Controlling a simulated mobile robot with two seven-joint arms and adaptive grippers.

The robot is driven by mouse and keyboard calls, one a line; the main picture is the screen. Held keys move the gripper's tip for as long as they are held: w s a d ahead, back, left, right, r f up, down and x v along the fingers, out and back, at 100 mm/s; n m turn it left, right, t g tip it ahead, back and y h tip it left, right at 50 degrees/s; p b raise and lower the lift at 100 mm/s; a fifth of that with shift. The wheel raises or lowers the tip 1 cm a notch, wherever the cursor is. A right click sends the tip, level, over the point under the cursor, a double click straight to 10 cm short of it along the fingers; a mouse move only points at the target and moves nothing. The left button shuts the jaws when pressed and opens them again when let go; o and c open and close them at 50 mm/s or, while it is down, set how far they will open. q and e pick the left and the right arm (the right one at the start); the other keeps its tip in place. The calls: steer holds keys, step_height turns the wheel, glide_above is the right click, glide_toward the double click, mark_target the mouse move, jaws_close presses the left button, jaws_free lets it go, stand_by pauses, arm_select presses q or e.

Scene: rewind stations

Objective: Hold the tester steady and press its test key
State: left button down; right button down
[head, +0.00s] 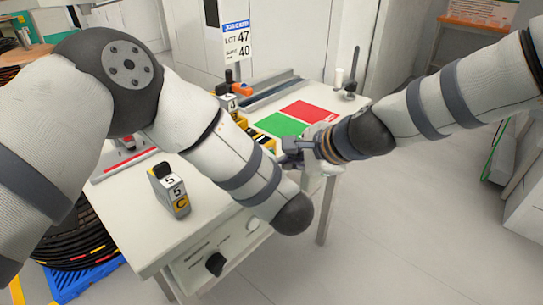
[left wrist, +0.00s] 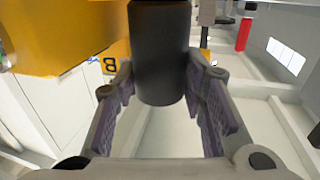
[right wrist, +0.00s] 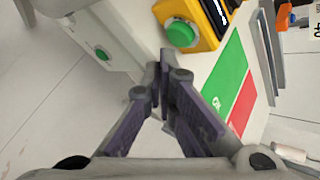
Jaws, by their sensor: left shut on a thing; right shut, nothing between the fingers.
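The tester is a yellow box with black markings (right wrist: 212,14) and a round green key (right wrist: 180,33), at the top of the right wrist view. In the head view part of the yellow box (head: 262,139) shows behind my left arm. My left gripper (left wrist: 160,98) is shut on a dark cylindrical part (left wrist: 160,55) beside a large yellow body (left wrist: 60,35), apparently the tester's grip; their join is unclear. The head view hides this gripper behind my arm. My right gripper (right wrist: 168,65) is shut and empty, its tips close to the green key; contact cannot be told.
The white table (head: 140,215) bears a green mat (head: 278,124), a red mat (head: 308,110) and a grey-yellow block marked 5 (head: 170,190). A black knob (head: 215,264) juts from the front panel. A black cable reel (head: 75,235) stands at left.

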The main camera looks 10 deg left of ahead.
steer(key=shift+w+a, duration=0.25)
steer(key=shift+a, duration=0.15)
steer(key=shift+w+a, duration=0.2)
steer(key=shift+a, duration=0.1)
stand_by(1.0)
steer(key=shift+s+d, duration=0.45)
steer(key=shift+d, duration=0.2)
steer(key=shift+d, duration=0.1)
steer(key=s+d, duration=0.1)
steer(key=d, duration=0.1)
steer(key=s+d, duration=0.1)
steer(key=d, duration=0.1)
steer(key=shift+s, duration=0.35)
stand_by(0.4)
